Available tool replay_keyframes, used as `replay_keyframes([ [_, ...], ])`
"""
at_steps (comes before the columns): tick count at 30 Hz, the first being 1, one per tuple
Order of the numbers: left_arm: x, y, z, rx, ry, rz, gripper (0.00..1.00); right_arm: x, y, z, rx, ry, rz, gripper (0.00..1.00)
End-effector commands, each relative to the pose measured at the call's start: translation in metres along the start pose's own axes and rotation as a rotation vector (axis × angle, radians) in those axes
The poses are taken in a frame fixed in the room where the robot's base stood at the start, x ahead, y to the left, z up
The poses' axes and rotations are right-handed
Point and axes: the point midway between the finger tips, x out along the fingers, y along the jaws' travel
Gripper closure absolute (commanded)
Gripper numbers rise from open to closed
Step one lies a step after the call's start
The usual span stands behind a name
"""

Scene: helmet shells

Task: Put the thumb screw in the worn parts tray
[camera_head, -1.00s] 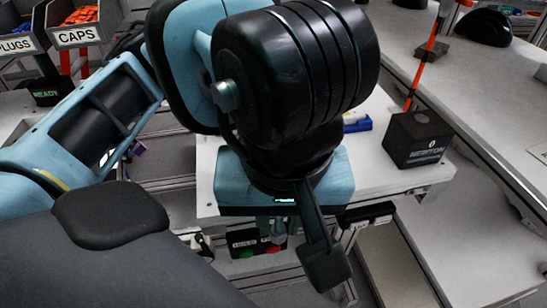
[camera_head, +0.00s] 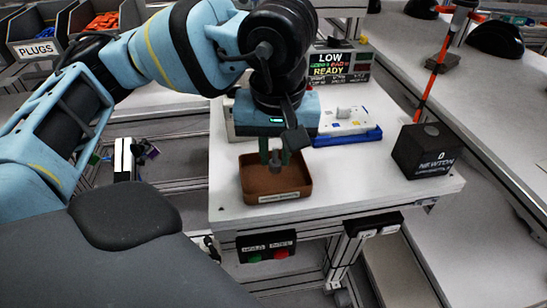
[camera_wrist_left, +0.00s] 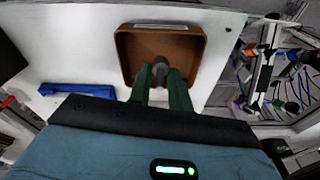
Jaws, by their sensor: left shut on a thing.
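The worn parts tray (camera_head: 250,190) is a brown, square, shallow tray with a label on its front wall. It stands on the white table near the front left edge. My left gripper (camera_head: 275,160) points down over the tray, its green fingers shut on the grey thumb screw (camera_head: 275,161). In the left wrist view the thumb screw (camera_wrist_left: 160,62) shows as a dark grey knob between the fingertips (camera_wrist_left: 161,80), in front of the tray floor (camera_wrist_left: 135,50). I cannot tell whether it touches the floor. My right gripper is not in view.
A blue-edged white tray (camera_head: 345,130) lies behind the brown one. A black block (camera_head: 425,150) with an orange rod near it stands at the right. A display (camera_head: 340,65) stands at the back. The table (camera_head: 345,185) is clear right of the brown tray.

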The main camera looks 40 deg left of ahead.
Motion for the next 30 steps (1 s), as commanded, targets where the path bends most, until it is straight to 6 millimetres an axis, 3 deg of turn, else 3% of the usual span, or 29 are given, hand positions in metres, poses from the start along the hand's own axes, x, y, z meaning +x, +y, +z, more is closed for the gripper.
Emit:
replay_keyframes([
  [5,0.001,0.000,-0.003,-0.001,0.000,0.000,1.00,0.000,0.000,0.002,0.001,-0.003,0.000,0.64],
  [9,0.004,-0.003,-0.017,-0.004,0.000,-0.001,1.00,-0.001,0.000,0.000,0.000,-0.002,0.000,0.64],
  [16,0.035,-0.002,-0.010,-0.001,0.001,-0.001,1.00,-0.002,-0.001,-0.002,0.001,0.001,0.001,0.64],
  [30,0.043,-0.001,-0.009,-0.002,-0.001,-0.001,1.00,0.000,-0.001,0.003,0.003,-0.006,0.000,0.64],
])
